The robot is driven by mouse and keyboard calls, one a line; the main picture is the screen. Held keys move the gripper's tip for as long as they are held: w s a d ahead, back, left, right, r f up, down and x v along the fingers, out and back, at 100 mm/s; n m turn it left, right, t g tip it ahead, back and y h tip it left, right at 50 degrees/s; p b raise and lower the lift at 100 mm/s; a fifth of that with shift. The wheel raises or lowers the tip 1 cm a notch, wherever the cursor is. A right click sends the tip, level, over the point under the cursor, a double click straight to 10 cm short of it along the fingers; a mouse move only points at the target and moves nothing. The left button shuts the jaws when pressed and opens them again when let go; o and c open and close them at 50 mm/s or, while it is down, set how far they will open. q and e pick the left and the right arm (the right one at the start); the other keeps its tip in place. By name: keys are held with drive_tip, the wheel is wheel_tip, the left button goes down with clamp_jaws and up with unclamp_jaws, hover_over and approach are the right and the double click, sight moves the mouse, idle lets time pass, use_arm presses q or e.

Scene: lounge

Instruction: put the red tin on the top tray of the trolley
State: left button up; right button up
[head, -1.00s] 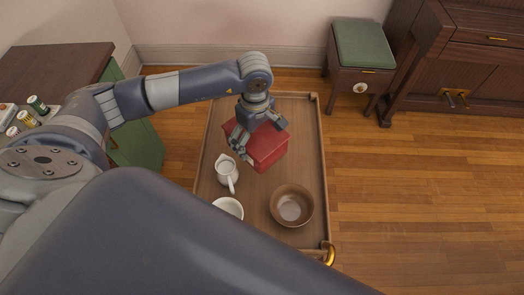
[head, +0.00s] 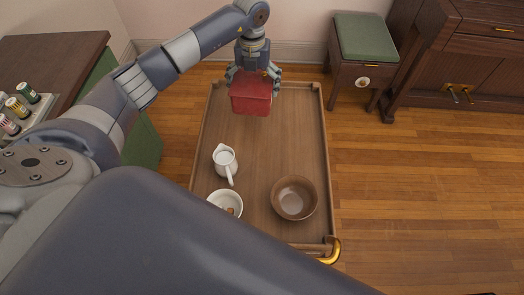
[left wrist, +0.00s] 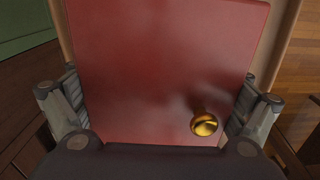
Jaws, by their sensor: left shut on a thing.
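The red tin (head: 251,98) is a box with a lid, held over the far end of the trolley's top tray (head: 272,150). My left gripper (head: 253,82) is shut on it from above, with a finger on either side. In the left wrist view the tin's red top (left wrist: 165,70) with a gold knob (left wrist: 204,124) fills the space between the fingers. I cannot tell whether the tin's underside touches the tray. My right gripper is not in view.
A white jug (head: 225,162), a white cup (head: 227,202) and a brown bowl (head: 294,198) stand on the tray's near half. The tray's middle is clear. A green cabinet (head: 142,140) is at left, a cushioned stool (head: 362,45) at far right.

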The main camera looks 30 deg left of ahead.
use_arm(q)
drive_tip(key=shift+w+f+n, duration=0.1)
drive_tip(key=shift+n, duration=0.3)
drive_tip(key=shift+a+f+p, duration=0.1)
drive_tip(key=shift+f+p, duration=0.25)
drive_tip(key=shift+f, duration=4.65)
drive_tip(key=o, duration=0.9)
drive_tip(key=shift+r, duration=0.15)
wheel_tip(320, 180, up, 12)
